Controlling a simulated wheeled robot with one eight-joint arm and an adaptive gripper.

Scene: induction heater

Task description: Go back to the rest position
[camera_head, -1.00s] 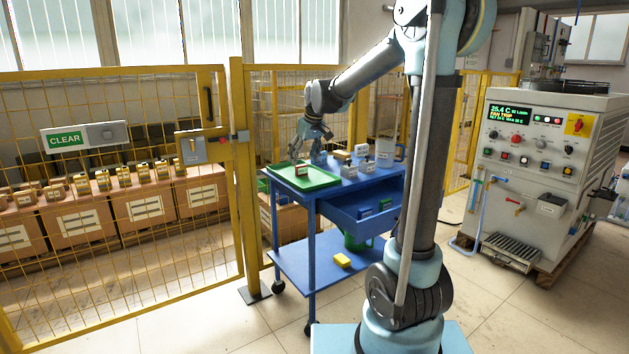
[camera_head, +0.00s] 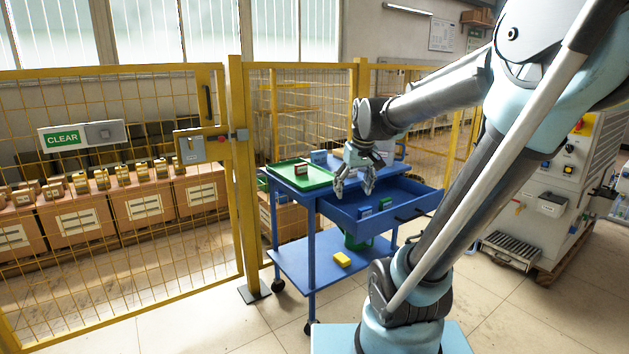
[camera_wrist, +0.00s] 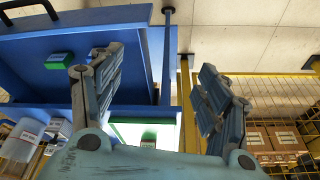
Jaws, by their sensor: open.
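My gripper (camera_head: 354,187) is open and empty, pointing down above the blue cart, near the left end of its open drawer (camera_head: 345,213). In the wrist view its two fingers (camera_wrist: 152,95) stand wide apart with nothing between them. The green tray (camera_head: 318,181) lies on the cart top to the left of the gripper, with a small labelled item (camera_head: 301,168) on it. My forearm and gripper hide part of the cart top.
A yellow mesh fence (camera_head: 237,170) stands left and behind. The heater cabinet (camera_head: 560,195) stands right, partly behind my arm.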

